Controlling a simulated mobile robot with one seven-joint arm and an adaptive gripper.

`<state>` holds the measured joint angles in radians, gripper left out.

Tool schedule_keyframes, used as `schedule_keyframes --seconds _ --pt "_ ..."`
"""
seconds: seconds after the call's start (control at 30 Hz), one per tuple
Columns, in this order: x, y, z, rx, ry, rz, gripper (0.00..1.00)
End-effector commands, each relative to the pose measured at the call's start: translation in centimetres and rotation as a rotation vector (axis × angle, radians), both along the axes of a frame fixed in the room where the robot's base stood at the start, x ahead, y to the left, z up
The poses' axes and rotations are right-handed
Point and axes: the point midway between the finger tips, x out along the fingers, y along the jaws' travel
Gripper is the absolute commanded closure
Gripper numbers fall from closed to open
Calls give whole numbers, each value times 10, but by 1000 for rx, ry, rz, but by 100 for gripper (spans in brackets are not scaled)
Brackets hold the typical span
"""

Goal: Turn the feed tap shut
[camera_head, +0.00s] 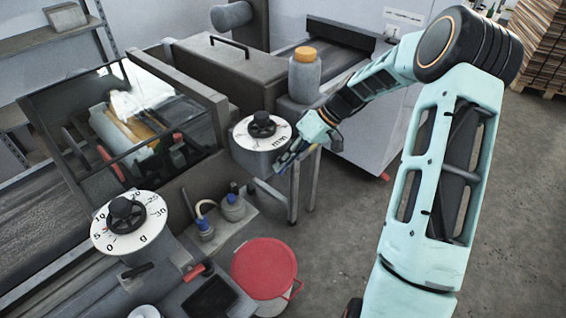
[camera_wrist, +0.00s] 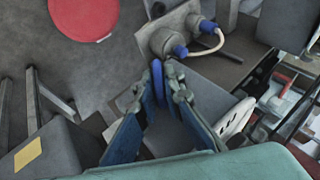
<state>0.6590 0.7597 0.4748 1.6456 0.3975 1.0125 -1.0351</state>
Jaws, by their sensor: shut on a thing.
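The lever appears to be the feed tap's handle. It stands roughly upright in the wrist picture, between the fingertips. The rest of the tap is hidden behind the fingers, so I cannot tell how far it is turned. In the head view my gripper and the machine's edge hide the lever.
A white dial (camera_head: 262,133) with a black knob is close beside my gripper. A second dial (camera_head: 128,222) is at the left. A grey jar with an orange lid (camera_head: 305,70) stands behind. A red-lidded bucket (camera_head: 264,268) is on the floor. Open floor lies at right.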

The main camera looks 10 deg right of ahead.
Motion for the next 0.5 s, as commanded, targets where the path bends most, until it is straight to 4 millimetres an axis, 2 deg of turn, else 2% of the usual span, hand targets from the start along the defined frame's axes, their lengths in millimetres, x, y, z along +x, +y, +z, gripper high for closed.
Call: schedule_keyframes --seconds 0.5 --pt "2 -2 -8 402 289 -3 100"
